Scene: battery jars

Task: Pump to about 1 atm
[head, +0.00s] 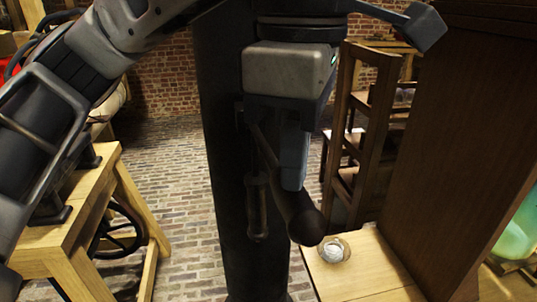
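My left arm comes in from the upper left, and its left gripper (292,184) hangs fingers-down in the middle of the head view. A dark lever with a thick rounded end (306,222) slants down past the fingers, very close to them or touching. Only one finger face shows clearly, so I cannot tell whether the gripper is closed on the lever. A smaller dark handle (257,207) hangs to the left of the lever, in front of a dark upright column. No pressure gauge can be made out. My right gripper is not in view.
A small round glass piece (334,250) sits on a pale wooden top (362,276) at lower right. A tall brown panel (462,150) stands beside it, with a green jar (517,238) beyond. A wooden bench (85,215) stands left. Brick floor (175,180) is clear between.

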